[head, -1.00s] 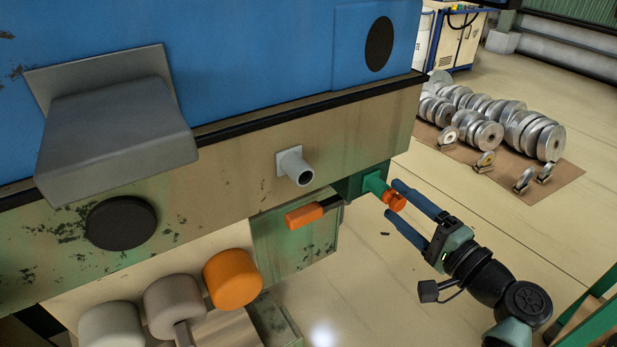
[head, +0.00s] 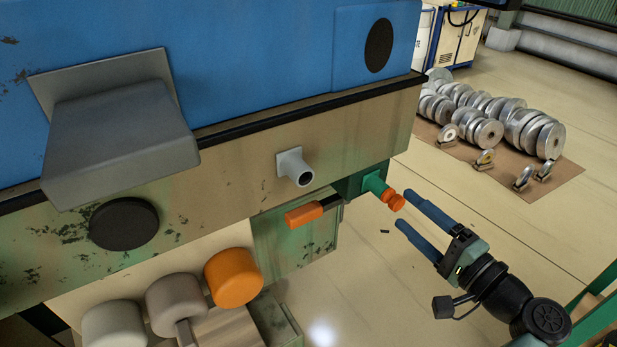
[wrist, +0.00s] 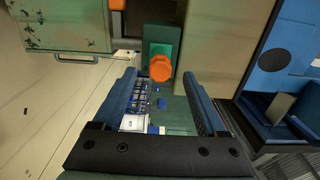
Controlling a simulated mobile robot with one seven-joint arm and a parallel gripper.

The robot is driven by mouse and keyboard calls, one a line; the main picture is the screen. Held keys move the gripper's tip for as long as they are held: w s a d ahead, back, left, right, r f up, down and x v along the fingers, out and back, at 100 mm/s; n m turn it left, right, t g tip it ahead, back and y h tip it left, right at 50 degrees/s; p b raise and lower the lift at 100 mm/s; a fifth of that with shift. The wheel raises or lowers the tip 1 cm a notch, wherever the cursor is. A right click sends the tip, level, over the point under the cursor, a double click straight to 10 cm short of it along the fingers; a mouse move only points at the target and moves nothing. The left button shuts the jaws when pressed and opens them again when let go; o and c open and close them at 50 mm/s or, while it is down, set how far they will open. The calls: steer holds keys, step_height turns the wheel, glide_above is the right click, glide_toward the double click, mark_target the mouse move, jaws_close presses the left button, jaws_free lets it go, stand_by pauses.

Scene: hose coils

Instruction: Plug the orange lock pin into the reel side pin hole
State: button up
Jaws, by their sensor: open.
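The orange lock pin (head: 392,200) sticks out of a green socket (head: 374,182) on the side of the machine, at its lower right corner. It also shows in the wrist view (wrist: 161,67), ahead of and between my fingers. My gripper (head: 402,207) has two blue fingers, spread apart and empty. The fingertips are just right of the pin's knob, apart from it. The inside of the socket is hidden, so I cannot tell how deep the pin sits.
The blue and beige machine (head: 250,60) fills the left. An orange-handled lever (head: 304,214) and a grey pipe stub (head: 296,168) are near the pin. Metal discs (head: 520,130) lie on a brown mat at the right. The floor around my arm is mostly clear.

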steer(key=shift+s+d, duration=0.3)
steer(key=shift+s, duration=0.15)
steer(key=v, duration=1.3)
steer(key=w+a+r+n+h, duration=0.4)
steer(key=w+a+r+h, duration=0.25)
steer(key=w+r, duration=0.4)
steer(key=a+r+n+t+h, duration=0.35)
steer(key=a+r, duration=0.25)
steer(key=r, duration=0.6)
steer(key=s+a+r+n+t+p, duration=0.1)
steer(key=s+a+r+t, duration=0.2)
steer(key=s+r, duration=0.35)
steer(key=s+a+r+n+t, duration=0.1)
steer(key=s+a+r+t, duration=0.25)
steer(key=r, duration=0.55)
steer(key=s+a+r+n+t+p, duration=0.1)
steer(key=s+a+r+n+t, duration=0.2)
steer(key=s+r, duration=0.4)
step_height(320, 180, up, 13)
steer(key=w+m+p, duration=0.1)
steer(key=p, duration=1.2)
steer(key=shift+w+a+m+h, duration=0.15)
steer(key=shift+a+m+h, duration=0.1)
steer(key=shift+m+h, duration=0.1)
